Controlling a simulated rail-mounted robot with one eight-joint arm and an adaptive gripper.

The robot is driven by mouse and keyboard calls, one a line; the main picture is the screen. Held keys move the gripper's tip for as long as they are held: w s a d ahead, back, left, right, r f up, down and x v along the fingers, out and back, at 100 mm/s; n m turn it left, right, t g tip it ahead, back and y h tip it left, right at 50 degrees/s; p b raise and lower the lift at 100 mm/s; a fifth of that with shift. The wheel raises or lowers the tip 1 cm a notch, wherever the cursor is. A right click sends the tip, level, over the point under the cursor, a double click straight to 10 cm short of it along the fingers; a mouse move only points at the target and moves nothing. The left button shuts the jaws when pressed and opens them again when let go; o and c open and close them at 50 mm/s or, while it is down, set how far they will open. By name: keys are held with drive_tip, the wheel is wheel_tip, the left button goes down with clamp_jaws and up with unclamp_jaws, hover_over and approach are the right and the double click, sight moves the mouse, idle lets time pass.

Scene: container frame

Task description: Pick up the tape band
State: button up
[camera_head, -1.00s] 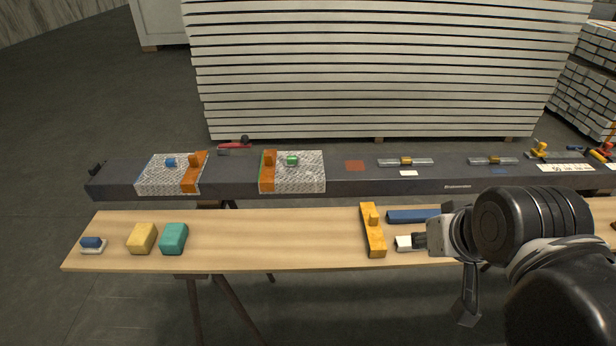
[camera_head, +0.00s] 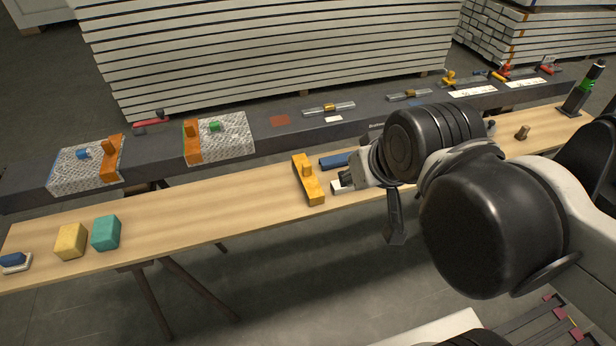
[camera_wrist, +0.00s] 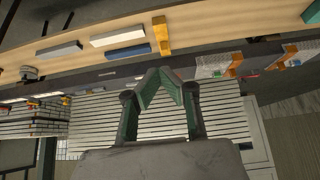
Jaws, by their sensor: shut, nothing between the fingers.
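I cannot tell for sure which item is the tape band. On the wooden bench (camera_head: 230,200) lie an orange-yellow knobbed piece (camera_head: 308,181), a blue bar (camera_head: 335,160) and a white bar (camera_head: 341,188), partly hidden by my arm. The wrist view shows the same knobbed piece (camera_wrist: 161,35), blue bar (camera_wrist: 128,52) and white bar (camera_wrist: 117,37), apart from my gripper. My gripper (camera_wrist: 162,74) is shut and empty, its green fingers meeting in a point. In the head view my arm largely hides it.
Yellow (camera_head: 71,242) and teal (camera_head: 106,233) blocks and a blue-and-white block (camera_head: 14,262) sit at the bench's left. A dark beam (camera_head: 270,145) behind carries plates and orange pieces (camera_head: 193,143). A black-green bottle-like object (camera_head: 584,92) stands far right. The bench's middle left is clear.

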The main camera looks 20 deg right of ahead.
drive_tip(key=o, duration=0.9)
drive_tip(key=shift+c, duration=0.2)
drive_tip(key=n+g+b, duration=0.6)
drive_tip(key=n+g, duration=0.1)
drive_tip(key=n, duration=1.1)
hover_over(307, 164)
wheel_tip(307, 164, down, 12)
drive_tip(key=f, duration=0.8)
drive_tip(key=shift+a+f+b, duration=0.3)
drive_tip(key=shift+f+b, duration=0.05)
drive_tip(key=shift+b, duration=0.05)
drive_tip(key=shift+d+f, duration=0.15)
drive_tip(key=shift+f, duration=1.15)
drive_tip(key=shift+d+f, duration=0.15)
drive_tip(key=shift+f, duration=1.1)
